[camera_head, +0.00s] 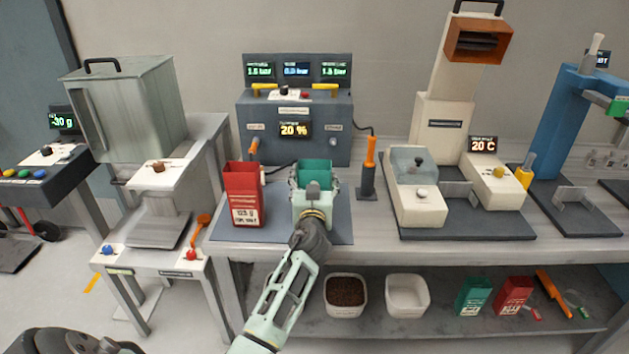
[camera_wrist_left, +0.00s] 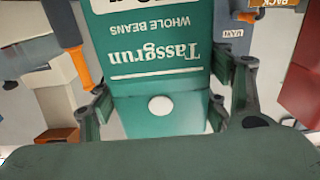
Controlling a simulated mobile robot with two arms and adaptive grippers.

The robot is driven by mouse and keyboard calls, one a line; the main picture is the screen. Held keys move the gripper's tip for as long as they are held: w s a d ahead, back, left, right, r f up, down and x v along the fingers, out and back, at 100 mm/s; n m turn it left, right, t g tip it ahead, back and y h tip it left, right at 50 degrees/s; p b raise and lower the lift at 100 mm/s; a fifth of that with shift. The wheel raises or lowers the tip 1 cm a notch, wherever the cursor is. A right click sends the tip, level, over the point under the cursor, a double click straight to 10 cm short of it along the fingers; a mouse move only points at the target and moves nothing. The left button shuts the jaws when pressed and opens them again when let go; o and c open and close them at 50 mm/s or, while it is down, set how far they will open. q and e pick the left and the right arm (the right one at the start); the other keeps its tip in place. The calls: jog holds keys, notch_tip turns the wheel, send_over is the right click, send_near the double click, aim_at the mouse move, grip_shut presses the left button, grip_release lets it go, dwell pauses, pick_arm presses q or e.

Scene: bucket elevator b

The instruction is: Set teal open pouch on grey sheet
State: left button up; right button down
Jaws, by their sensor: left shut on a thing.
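The teal open pouch (camera_head: 316,173) stands upright, its open top showing, in the head view. In the left wrist view the pouch (camera_wrist_left: 155,60) fills the middle, its "Tassgrun WHOLE BEANS" label upside down. My left gripper (camera_head: 315,195) is shut on the pouch from the front, with fingers on both sides of it. The grey sheet (camera_head: 285,232) lies on the bench under and around them. The gripper hides the pouch's base, so I cannot tell whether it touches the sheet. My right gripper is not in view.
A red open pouch (camera_head: 243,190) stands on the sheet's left part. Behind is a dark sealing machine (camera_head: 294,150) with displays. An orange-handled tool (camera_head: 369,165) stands right of the sheet. A bean tub (camera_head: 345,292) and other pouches sit on the lower shelf (camera_head: 435,316).

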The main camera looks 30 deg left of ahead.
pick_arm(q)
jog(key=o, duration=0.8)
jog(key=shift+o, duration=0.2)
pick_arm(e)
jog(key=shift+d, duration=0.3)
